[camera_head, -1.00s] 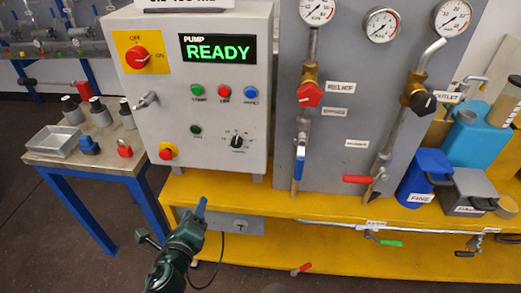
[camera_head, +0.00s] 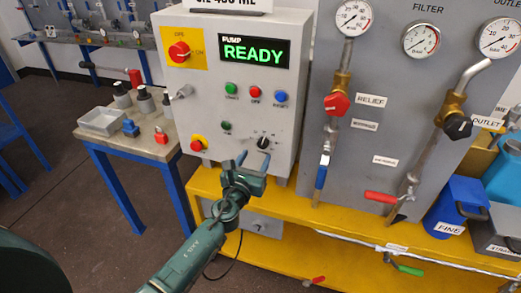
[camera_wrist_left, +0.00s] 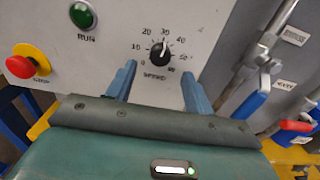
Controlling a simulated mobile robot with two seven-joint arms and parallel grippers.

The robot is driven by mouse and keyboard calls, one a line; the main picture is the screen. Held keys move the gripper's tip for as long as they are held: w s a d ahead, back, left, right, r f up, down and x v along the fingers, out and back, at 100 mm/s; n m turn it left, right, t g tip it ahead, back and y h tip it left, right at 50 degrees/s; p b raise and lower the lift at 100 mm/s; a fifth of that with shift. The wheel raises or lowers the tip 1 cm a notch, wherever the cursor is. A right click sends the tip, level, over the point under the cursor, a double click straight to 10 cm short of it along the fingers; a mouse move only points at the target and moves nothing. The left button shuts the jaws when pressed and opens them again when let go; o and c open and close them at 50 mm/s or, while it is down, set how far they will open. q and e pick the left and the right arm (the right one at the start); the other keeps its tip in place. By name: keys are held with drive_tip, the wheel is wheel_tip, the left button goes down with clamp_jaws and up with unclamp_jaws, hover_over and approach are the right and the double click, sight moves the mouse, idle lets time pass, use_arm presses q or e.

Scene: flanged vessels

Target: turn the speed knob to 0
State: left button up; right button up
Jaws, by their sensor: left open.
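The black speed knob (camera_head: 263,143) is on the lower right of the grey pump control panel (camera_head: 213,105). In the left wrist view the speed knob (camera_wrist_left: 160,53) sits in a ring of number marks, with its white pointer near the top, between 20 and 40. My left gripper (camera_head: 254,159) is just below and in front of the knob. Its two blue fingers are open, and in the left wrist view (camera_wrist_left: 158,88) they lie left and right below the knob, apart from it. My right gripper is not in view.
A green RUN lamp (camera_wrist_left: 83,15) and a red-on-yellow stop button (camera_head: 198,144) are left of the knob. A blue-handled valve (camera_head: 321,172) and a red-handled valve (camera_head: 380,197) are to the right. A side table (camera_head: 125,135) holds small parts at left.

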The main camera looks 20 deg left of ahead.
sight(262, 146)
use_arm(q)
drive_tip(key=w+b, duration=0.1)
drive_tip(key=w, duration=0.3)
drive_tip(key=shift+w+d+f, duration=0.1)
drive_tip(key=shift+w, duration=0.45)
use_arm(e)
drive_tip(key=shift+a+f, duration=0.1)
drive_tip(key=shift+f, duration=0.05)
use_arm(q)
drive_tip(key=c, duration=0.7)
drive_tip(key=shift+c, duration=1.3)
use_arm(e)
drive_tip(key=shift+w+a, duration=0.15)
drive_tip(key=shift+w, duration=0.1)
